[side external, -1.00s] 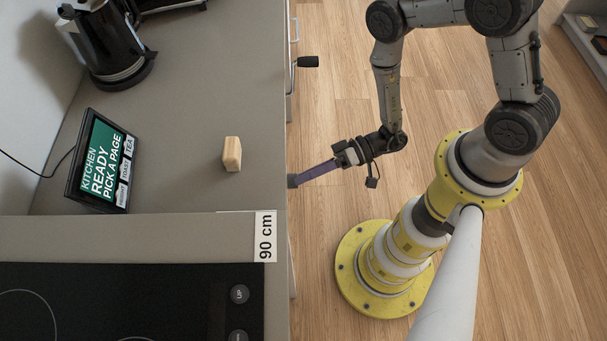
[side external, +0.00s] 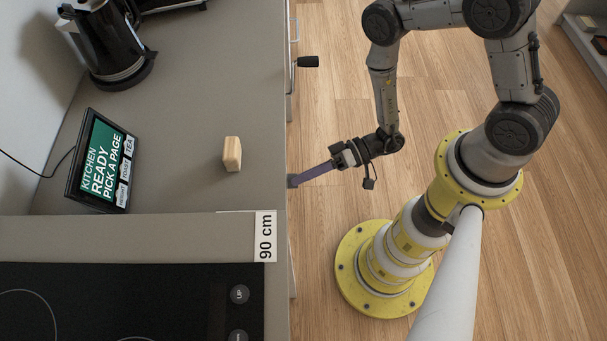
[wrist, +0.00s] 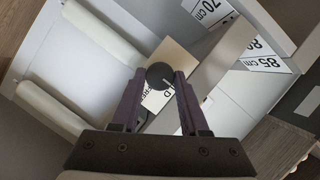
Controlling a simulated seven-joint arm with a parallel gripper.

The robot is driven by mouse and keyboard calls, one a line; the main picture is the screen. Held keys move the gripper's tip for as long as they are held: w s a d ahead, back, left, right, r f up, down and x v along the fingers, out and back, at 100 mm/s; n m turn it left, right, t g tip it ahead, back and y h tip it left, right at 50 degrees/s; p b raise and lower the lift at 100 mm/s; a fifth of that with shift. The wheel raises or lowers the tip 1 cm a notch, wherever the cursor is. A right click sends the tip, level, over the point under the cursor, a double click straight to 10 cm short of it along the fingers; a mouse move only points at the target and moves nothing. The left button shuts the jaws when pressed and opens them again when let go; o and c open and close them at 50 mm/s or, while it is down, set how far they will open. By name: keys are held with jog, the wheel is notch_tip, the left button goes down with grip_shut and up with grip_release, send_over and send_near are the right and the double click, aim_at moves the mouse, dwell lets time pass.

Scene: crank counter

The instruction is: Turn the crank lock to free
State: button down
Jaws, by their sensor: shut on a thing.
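The crank lock's round black knob (wrist: 159,76) sits between the two purple fingertips in the wrist view. My gripper (wrist: 159,80) is shut on this knob. Behind the knob is a pale plate (wrist: 177,58) with partly covered lettering; "FREE" seems to be part of it. The crank's arm is hidden behind the knob and fingers. In the side external view my gripper (side external: 294,181) reaches left to the counter's front edge, and its tips are small and partly cut off by the edge.
Another black handle (side external: 308,61) on a metal rod sticks out from the counter front farther up. On the counter (side external: 190,120) are a wooden block (side external: 232,154), a tablet screen (side external: 102,160) and a kettle (side external: 108,45).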

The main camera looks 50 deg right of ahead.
jog(key=shift+f+m+t+y, duration=0.15)
jog(key=shift+m+t+y, duration=0.5)
jog(key=shift+m, duration=2)
jog(key=shift+f+m+t+y, duration=0.2)
jog(key=shift+m+t+y, duration=0.5)
jog(key=shift+m, duration=2)
jog(key=shift+f+m+t+y, duration=0.25)
jog(key=shift+m+y, duration=0.7)
jog(key=shift+m, duration=1.7)
jog(key=shift+m+t, duration=0.3)
jog(key=shift+t, duration=0.1)
jog(key=shift+c, duration=2.1)
grip_release()
jog(key=shift+s, duration=0.1)
